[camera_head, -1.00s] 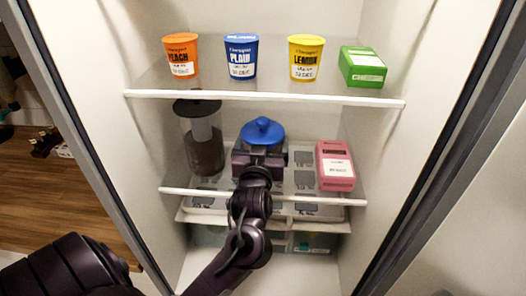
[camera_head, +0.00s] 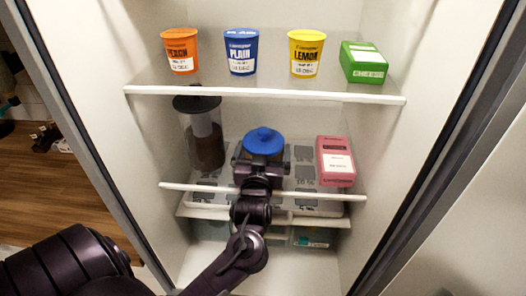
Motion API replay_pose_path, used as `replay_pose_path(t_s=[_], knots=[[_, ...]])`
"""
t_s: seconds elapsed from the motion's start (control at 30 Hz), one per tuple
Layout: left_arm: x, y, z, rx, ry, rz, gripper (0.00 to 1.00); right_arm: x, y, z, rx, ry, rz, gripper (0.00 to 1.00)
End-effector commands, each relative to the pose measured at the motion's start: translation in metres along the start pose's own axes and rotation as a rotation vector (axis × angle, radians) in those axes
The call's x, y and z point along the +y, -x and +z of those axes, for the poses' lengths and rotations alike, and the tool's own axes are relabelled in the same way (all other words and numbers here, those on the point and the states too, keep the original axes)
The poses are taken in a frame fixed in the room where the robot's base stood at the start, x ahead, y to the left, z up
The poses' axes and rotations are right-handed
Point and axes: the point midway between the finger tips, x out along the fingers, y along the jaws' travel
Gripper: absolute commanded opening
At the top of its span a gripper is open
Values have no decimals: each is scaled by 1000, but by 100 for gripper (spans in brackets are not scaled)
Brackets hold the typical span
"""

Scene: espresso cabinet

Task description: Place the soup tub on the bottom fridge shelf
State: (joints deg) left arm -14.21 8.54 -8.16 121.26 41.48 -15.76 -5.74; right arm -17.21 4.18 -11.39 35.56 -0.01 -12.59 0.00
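The soup tub (camera_head: 263,139), with a blue domed lid, is upright on the lower fridge shelf (camera_head: 320,195), between a clear jug and a pink carton. My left gripper (camera_head: 261,166) is directly in front of the tub, with its fingers spread about as wide as the tub and seemingly clear of it. The gripper hides the tub's lower front and its base. My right gripper is not in view.
A clear jug with dark contents (camera_head: 203,135) stands left of the tub, and a pink carton (camera_head: 335,160) stands right. The upper shelf (camera_head: 265,94) holds orange, blue and yellow cups and a green box. Drawers (camera_head: 312,238) lie beneath.

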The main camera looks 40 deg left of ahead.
Motion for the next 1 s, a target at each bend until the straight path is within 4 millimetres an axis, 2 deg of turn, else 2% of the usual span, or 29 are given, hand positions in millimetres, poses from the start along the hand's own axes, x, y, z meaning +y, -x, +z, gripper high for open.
replay_pose_path(t_s=[0.17,0.27,0.5,0.7,0.83,1.0], knots=[[0,8,-3,-2,0,1,100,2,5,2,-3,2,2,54],[0,24,-4,-4,1,1,100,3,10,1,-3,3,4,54],[0,76,-4,-5,-1,1,100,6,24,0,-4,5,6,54],[0,108,-3,-3,0,0,100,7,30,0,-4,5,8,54],[0,118,-3,-1,0,0,100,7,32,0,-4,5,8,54],[0,120,-3,0,0,-1,100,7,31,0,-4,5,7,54]])
